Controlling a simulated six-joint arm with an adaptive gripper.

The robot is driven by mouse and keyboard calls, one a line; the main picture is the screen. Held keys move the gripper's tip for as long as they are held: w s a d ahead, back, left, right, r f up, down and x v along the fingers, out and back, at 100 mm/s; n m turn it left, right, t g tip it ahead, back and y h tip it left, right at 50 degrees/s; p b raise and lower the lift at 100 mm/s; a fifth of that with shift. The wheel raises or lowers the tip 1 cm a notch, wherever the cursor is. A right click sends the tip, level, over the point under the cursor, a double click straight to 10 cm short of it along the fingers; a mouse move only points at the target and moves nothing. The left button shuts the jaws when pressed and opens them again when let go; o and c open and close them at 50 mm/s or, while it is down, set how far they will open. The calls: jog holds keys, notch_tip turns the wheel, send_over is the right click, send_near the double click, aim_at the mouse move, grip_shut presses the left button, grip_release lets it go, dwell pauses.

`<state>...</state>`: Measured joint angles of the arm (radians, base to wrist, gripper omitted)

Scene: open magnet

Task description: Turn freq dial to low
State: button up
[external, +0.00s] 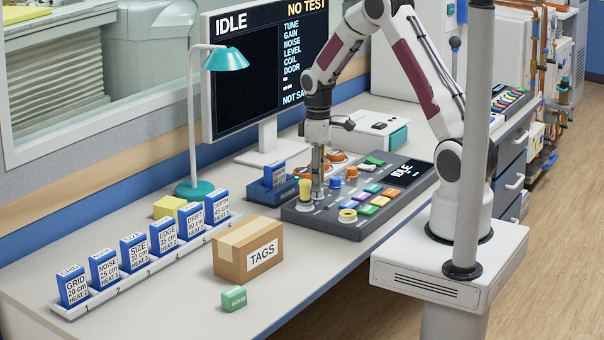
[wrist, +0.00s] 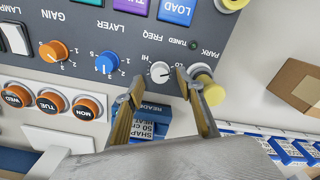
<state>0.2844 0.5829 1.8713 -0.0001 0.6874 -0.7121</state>
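In the external view my gripper (external: 317,190) stands over the near-left part of the console (external: 330,222) and hides the dial.
A yellow-topped knob (wrist: 208,88) stands close by the right finger. A blue layer dial (wrist: 107,63) and an orange gain dial (wrist: 53,51) lie to the left. Blue boxes (wrist: 150,122) show between the fingers. A TAGS carton (external: 248,250) stands left of the console.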

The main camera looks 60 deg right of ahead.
notch_tip(320, 180, up, 9)
jog(key=shift+r, duration=0.2)
dwell(0.3)
dwell(0.7)
jog(key=s+a+r+m+t, duration=0.1)
jog(key=s+a+r, duration=0.3)
jog(key=s, duration=0.4)
jog(key=s+a+r+m+t, duration=0.2)
jog(key=s+a+r, duration=0.3)
jog(key=s, duration=0.3)
jog(key=s+a+r+m+t, duration=0.1)
jog(key=s+a+r, duration=0.3)
jog(key=s, duration=0.5)
jog(key=shift+a+r+m+t, duration=0.4)
jog(key=shift+r+t, duration=0.4)
jog(key=shift+r, duration=0.55)
